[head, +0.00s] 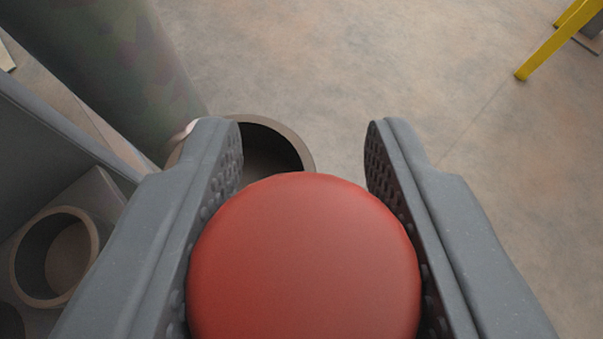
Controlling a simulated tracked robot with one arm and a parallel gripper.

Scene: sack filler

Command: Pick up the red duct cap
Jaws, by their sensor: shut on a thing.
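The red duct cap (305,260) is a round, smooth red disc in the lower middle of the head view. My gripper (304,150) has its two grey, studded fingers on either side of the cap and is shut on it. The fingertips reach beyond the cap's far edge. The cap's lower edge runs out of the picture, and its underside is hidden.
A dark open round duct (270,140) shows beyond the cap, partly hidden by the left finger. A thick dark green column (110,70) stands at upper left. A smaller open pipe (55,257) is at lower left. A yellow frame (555,45) stands at upper right. Bare floor lies between.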

